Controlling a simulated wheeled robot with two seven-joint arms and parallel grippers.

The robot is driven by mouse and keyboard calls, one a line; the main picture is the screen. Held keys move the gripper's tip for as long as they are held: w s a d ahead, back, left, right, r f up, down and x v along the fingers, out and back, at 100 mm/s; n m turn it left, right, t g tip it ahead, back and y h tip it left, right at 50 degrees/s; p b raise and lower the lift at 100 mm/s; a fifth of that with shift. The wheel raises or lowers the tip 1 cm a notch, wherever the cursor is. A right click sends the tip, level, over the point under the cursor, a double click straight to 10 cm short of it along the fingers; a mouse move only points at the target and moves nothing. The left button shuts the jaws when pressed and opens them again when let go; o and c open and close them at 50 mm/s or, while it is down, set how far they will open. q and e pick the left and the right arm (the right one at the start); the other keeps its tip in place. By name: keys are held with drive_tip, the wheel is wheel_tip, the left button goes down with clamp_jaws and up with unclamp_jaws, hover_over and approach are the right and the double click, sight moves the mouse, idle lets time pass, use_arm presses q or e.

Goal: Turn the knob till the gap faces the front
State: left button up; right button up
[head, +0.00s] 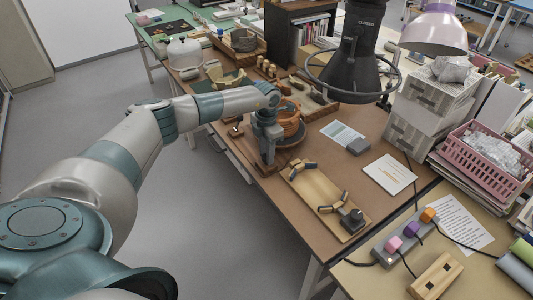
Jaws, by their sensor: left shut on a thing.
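An orange-brown pot (290,118) stands on a dark round turntable (292,139) near the left edge of the brown table. My left arm comes in from the left, and its wrist partly covers the pot and turntable. My left gripper (267,167) points down at the table's edge, just in front of the turntable, and is shut. The knob is hidden behind the gripper's fingers, which appear closed around it. The gap in the pot cannot be made out from here. My right gripper is not in view.
A wooden board (325,200) with dark curved pieces lies in front of the turntable. A black hood with a ring (352,85) hangs to the right above the table. Open floor lies left of the table.

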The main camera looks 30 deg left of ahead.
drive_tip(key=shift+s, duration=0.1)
use_arm(q)
drive_tip(key=o, duration=1)
drive_tip(key=shift+o, duration=0.2)
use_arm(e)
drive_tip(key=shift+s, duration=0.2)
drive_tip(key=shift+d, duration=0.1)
use_arm(q)
drive_tip(key=shift+r, duration=0.45)
wheel_tip(320, 180, up, 17)
drive_tip(key=b, duration=0.4)
drive_tip(key=shift+f, duration=0.2)
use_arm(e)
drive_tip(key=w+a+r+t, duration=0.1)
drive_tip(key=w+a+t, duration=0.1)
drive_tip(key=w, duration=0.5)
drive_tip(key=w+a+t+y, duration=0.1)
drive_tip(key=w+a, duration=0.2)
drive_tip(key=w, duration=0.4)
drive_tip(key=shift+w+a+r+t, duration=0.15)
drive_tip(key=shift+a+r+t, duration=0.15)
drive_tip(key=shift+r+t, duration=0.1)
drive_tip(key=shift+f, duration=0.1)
